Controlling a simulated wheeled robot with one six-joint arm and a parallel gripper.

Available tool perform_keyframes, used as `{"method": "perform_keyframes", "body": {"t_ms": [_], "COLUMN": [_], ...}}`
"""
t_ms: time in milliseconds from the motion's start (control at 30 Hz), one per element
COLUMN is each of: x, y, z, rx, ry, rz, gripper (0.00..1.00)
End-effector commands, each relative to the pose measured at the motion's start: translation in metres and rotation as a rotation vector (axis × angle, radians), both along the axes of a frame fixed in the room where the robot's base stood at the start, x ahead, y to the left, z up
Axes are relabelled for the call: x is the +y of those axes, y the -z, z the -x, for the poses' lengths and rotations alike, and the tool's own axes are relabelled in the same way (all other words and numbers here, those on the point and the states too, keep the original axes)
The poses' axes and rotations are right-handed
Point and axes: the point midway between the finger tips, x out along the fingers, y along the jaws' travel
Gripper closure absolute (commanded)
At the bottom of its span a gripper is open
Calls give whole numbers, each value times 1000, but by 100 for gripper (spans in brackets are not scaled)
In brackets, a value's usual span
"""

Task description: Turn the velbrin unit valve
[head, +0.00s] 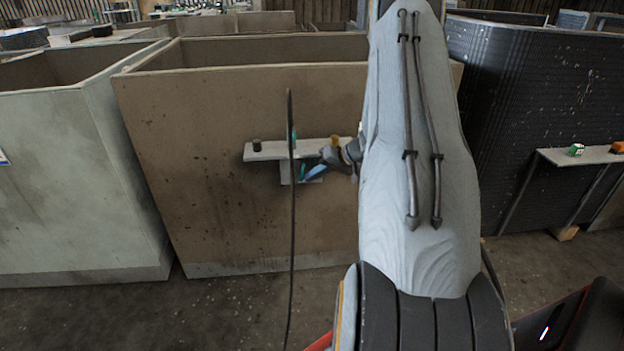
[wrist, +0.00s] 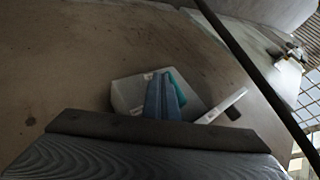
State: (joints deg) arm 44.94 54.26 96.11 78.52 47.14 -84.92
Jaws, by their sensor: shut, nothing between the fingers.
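A pale box-shaped unit (head: 286,175) is fixed to the brown bin's wall, below a small shelf. A teal part (head: 303,172), possibly the valve's handle, shows at this unit. My gripper (head: 311,175) reaches in from the right under the shelf, its fingers close to the teal part. In the wrist view my shut blue fingers (wrist: 162,96) stand in front of the pale unit (wrist: 128,92), with the teal part (wrist: 178,87) just behind and right of them. The fingers hide much of the unit; I cannot tell whether they touch the teal part.
The shelf (head: 270,152) carries a dark knob (head: 257,145) and a yellow item (head: 334,140). The brown bin (head: 200,160) stands between a pale bin (head: 75,180) and a dark ribbed bin (head: 540,90). A thin dark cable or rod (head: 291,230) runs upright before the shelf.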

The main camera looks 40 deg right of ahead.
Motion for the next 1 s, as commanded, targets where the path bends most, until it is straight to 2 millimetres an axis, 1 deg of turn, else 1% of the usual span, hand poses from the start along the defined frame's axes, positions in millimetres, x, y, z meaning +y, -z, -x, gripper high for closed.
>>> {"method": "perform_keyframes", "body": {"t_ms": [33, 167, 400, 867, 1000], "x": [-1, -1, 1, 10, 13], "y": [5, 10, 18, 27, 25], "z": [0, -1, -3, -6, -8], "rx": [-12, -52, -159, -377, -379], "ry": [2, 1, 2, 1, -1], "rz": [-20, -92, -275, -656, -655], "gripper": [100, 100, 100, 100, 100]}}
